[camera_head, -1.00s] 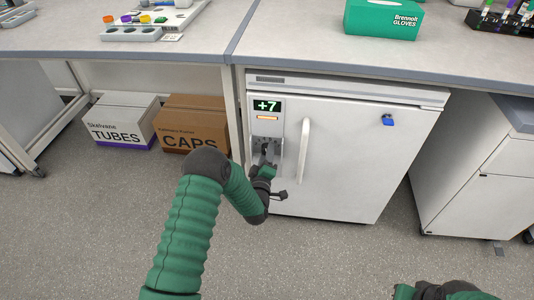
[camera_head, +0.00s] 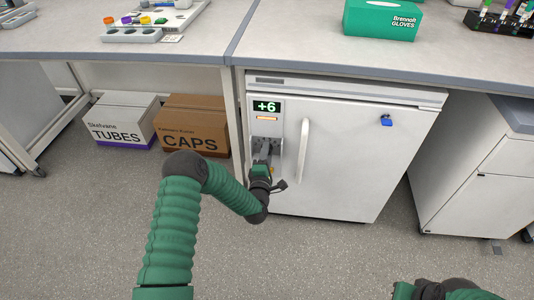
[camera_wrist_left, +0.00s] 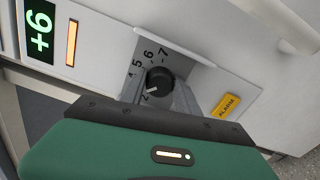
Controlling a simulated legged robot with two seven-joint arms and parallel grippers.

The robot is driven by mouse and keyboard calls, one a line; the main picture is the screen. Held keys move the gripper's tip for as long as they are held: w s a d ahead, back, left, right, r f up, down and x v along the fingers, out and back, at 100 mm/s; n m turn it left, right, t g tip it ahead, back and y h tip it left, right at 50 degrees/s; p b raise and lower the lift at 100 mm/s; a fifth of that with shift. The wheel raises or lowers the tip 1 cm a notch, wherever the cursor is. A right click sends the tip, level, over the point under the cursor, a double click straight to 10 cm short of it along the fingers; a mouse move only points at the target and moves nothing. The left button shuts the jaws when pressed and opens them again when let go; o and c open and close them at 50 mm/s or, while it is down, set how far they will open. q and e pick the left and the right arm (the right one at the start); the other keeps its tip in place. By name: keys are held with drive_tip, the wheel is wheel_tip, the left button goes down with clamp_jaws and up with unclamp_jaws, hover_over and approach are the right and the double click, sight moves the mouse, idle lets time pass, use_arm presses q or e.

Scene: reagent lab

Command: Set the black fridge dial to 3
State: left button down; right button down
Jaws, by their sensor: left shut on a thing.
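The black fridge dial (camera_wrist_left: 160,80) sits in a grey recess on the fridge panel, with a ring of numerals around it. Its white pointer mark points to the lower left, close to the 2; the 3 is not clearly readable. The fridge display (camera_head: 266,106) reads +6 and also shows rotated in the left wrist view (camera_wrist_left: 40,30). My left gripper (camera_head: 263,150) is at the dial and shut on it; in the head view it hides the dial. My right arm shows only in part at the bottom right, with its jaws out of view.
The white fridge (camera_head: 340,160) has a vertical handle (camera_head: 303,150) right of the panel and a blue lock (camera_head: 386,120). A yellow ALARM button (camera_wrist_left: 227,104) is beside the dial. The bench overhangs above; TUBES (camera_head: 120,125) and CAPS (camera_head: 190,125) boxes stand left.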

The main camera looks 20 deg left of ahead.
use_arm(q)
drive_tip(key=shift+s+a+f, duration=0.1)
drive_tip(key=shift+f, duration=0.15)
drive_tip(key=c, duration=0.9)
unclamp_jaws()
drive_tip(key=shift+r, duration=0.1)
drive_tip(key=p+v, duration=0.5)
drive_tip(key=v, duration=1.1)
drive_tip(key=shift+s, duration=0.35)
